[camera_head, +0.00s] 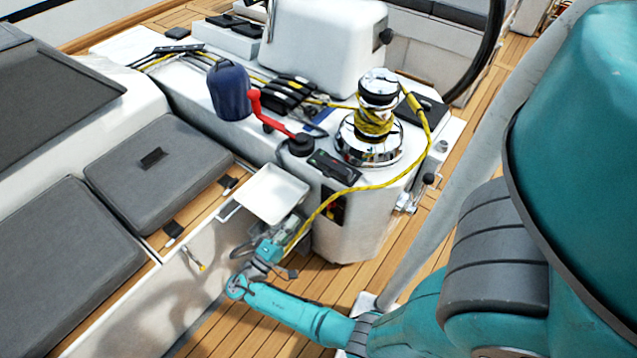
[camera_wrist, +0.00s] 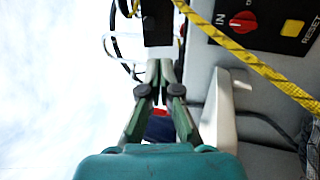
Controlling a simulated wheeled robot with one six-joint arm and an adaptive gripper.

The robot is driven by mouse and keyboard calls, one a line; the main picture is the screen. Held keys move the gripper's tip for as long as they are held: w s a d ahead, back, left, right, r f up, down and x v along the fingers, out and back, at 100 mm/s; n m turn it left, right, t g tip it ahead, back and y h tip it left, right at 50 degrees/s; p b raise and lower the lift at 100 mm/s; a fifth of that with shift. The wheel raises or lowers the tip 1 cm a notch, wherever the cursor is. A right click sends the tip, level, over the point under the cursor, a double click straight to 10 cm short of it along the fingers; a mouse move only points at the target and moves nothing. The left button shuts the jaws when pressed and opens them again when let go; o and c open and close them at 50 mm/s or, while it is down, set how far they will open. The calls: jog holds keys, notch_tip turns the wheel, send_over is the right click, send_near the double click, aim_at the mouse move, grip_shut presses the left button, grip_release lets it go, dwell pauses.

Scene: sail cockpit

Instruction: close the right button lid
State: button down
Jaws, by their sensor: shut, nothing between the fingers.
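My gripper (camera_head: 270,250) is low in front of the white winch pedestal, beneath a white open tray or flap (camera_head: 270,194). In the wrist view its two fingers (camera_wrist: 160,70) are together and empty. A black part (camera_wrist: 157,22) with a white piece below it lies just past the fingertips; I cannot tell if they touch. A dark button unit (camera_head: 334,167) with small red and green marks sits on the pedestal top, in front of the winch. Its lids are too small to make out, so I cannot tell which is the right one or whether it is open.
A chrome winch (camera_head: 377,125) carries a yellow rope (camera_head: 345,200), which runs down past my gripper. A dark panel with a red knob (camera_wrist: 243,22) and a yellow reset button (camera_wrist: 292,28) is at the upper right. Grey cushions (camera_head: 157,170) lie left.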

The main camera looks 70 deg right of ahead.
jog(key=r+x, duration=0.2)
jog(key=x, duration=1.1)
jog(key=shift+r+m+g, duration=0.2)
jog(key=shift+m+g, duration=0.2)
jog(key=shift+d, duration=0.1)
jog(key=shift+r, duration=0.25)
